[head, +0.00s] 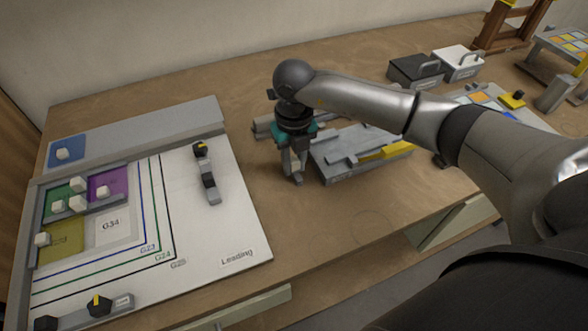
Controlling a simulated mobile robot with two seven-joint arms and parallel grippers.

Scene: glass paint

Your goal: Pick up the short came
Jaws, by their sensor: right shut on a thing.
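My right gripper (294,176) points down at the left end of the grey came tray (362,166), over the wooden table. Its fingers are shut on a small grey piece, which looks like the short came; the fingers hide most of it. Whether it still touches the table or the tray, I cannot tell. Other grey strips lie on the tray and behind the gripper. My left gripper is not in view.
The white leading board (232,232) lies at left with coloured glass, white knobbed blocks and a dark-knobbed grey bar (208,178). A black box (414,72) and a white box (460,62) stand at the back right. The table in front of my gripper is clear.

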